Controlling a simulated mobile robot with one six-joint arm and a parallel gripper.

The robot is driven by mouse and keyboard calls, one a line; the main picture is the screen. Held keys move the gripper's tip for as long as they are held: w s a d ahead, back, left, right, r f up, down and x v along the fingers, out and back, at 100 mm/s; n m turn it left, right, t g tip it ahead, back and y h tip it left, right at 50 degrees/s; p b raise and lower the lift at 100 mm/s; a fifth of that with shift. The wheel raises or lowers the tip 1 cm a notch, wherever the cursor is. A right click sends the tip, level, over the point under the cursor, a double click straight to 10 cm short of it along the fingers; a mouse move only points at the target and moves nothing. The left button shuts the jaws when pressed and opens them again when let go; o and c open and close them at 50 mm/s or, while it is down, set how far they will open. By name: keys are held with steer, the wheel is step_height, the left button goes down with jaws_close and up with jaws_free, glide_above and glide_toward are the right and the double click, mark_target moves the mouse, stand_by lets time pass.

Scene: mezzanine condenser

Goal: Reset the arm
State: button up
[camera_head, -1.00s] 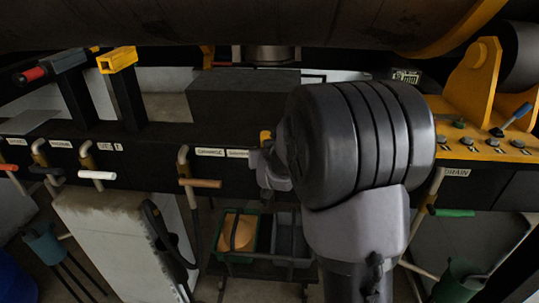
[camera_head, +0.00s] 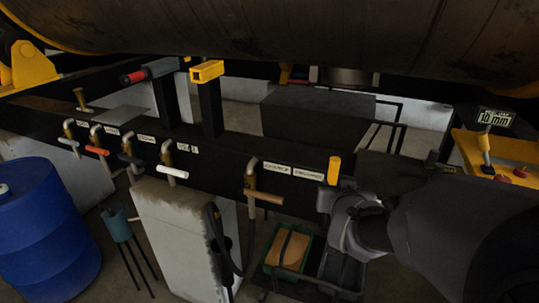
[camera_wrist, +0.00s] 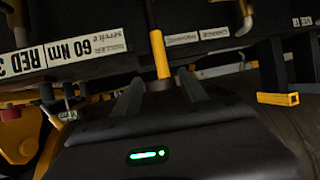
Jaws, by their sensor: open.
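My arm comes in from the right of the head view. My gripper (camera_head: 338,190) is in front of the black beam, partly hidden by my own wrist. In the wrist view my gripper (camera_wrist: 160,88) has its two dark fingers apart. A yellow upright handle (camera_wrist: 160,54) shows between and beyond the fingers there. It also shows in the head view (camera_head: 334,170), just above my gripper. I cannot tell whether a finger touches it. I see nothing held.
A black beam (camera_head: 225,165) carries several taps, one with a wooden handle (camera_head: 264,197). Below are a green bin (camera_head: 270,262) and a blue barrel (camera_head: 40,225). A large dark cylinder (camera_head: 270,35) hangs overhead. A yellow panel (camera_head: 505,150) stands at right.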

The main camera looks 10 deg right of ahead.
stand_by(0.3)
steer(key=s+a+f+g+y+b, duration=0.3)
steer(key=s+a+f+b, duration=0.2)
steer(key=s+a, duration=0.4)
steer(key=s+a+f+g+y+b, duration=0.3)
steer(key=s+a, duration=0.6)
steer(key=s, duration=0.5)
step_height(320, 180, down, 3)
steer(key=shift+a+r+y+b, duration=0.1)
steer(key=shift+a+y+b, duration=0.35)
steer(key=shift+b, duration=0.75)
steer(key=shift+s+d, duration=0.1)
